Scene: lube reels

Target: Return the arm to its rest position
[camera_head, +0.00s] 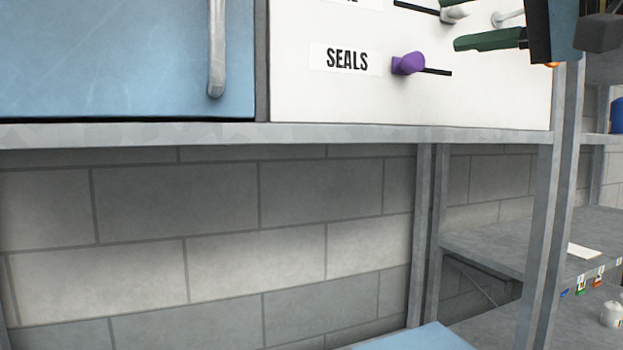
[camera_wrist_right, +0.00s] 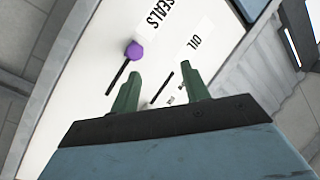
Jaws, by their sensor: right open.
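My right gripper (camera_head: 462,42) comes in from the top right in the head view, in front of the white panel (camera_head: 310,100). Its green fingers also show in the right wrist view (camera_wrist_right: 160,84), where they stand apart with nothing between them. A purple knob (camera_head: 409,63) sits at its black slot beside the SEALS label (camera_head: 345,59). The same knob shows in the right wrist view (camera_wrist_right: 134,51), left of the fingers and apart from them. My left gripper is not in view.
A blue door (camera_head: 110,60) with a metal handle (camera_head: 217,50) is left of the panel. A grey shelf edge (camera_head: 300,132) runs below, with an upright post (camera_head: 551,210) at right. Grey knobs (camera_head: 455,14) are near the gripper. Below the shelf is open space before a block wall.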

